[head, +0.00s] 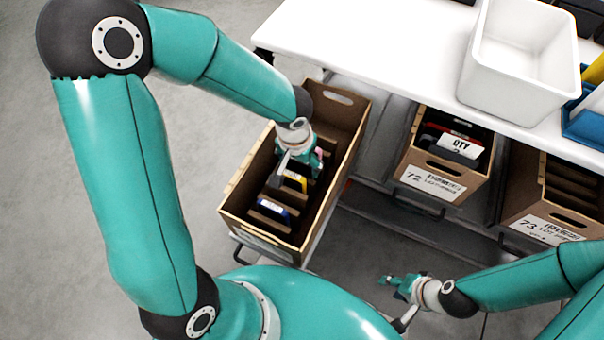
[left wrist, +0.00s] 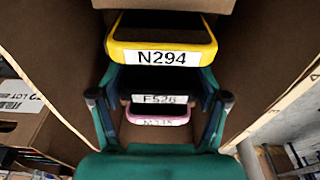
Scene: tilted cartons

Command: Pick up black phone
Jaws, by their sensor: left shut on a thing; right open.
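The black phone (left wrist: 160,80), with a white label that seems to read E526, is in the left wrist view, between a yellow-edged phone labelled N294 (left wrist: 160,35) and a pink-edged phone (left wrist: 158,118). My left gripper (left wrist: 160,100) has a teal finger on each side of the black phone and is shut on it. In the head view my left gripper (head: 303,165) reaches down into the tilted brown carton (head: 233,196), hiding the black phone there. My right gripper (head: 396,284) is open and empty above the floor at the lower right.
The carton also holds a blue-edged phone (head: 272,210) nearer its front, with cardboard dividers between slots. Its walls rise close around my left gripper. Two more cartons (head: 433,182) (head: 552,222) stand to the right under a white table (head: 385,60) bearing a white bin (head: 520,85).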

